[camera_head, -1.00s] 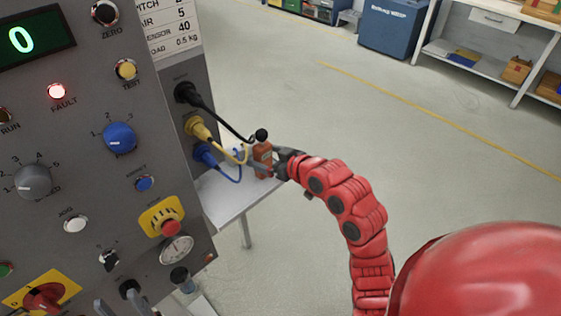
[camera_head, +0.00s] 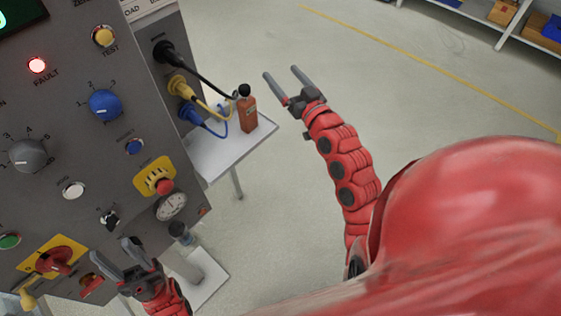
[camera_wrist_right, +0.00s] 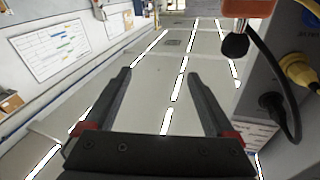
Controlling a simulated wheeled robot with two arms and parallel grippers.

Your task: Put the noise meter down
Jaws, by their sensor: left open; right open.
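The noise meter (camera_head: 248,116), an orange box with a black ball on top, stands upright on a small white shelf (camera_head: 215,153) beside the grey panel. In the right wrist view, which looks upside down, the noise meter (camera_wrist_right: 248,8) is at the top right, partly cut off. My right gripper (camera_head: 280,72) is open and empty, to the right of the noise meter and apart from it. In the right wrist view its two fingers (camera_wrist_right: 158,75) are spread with nothing between them. My left gripper (camera_head: 110,250) is open at the lower left, in front of the panel.
The grey panel (camera_head: 90,140) fills the left, with knobs, buttons and a lit red fault lamp (camera_head: 37,65). Black, yellow and blue cables (camera_head: 208,125) plug into its side and hang close to the noise meter. Open floor (camera_head: 400,100) lies to the right.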

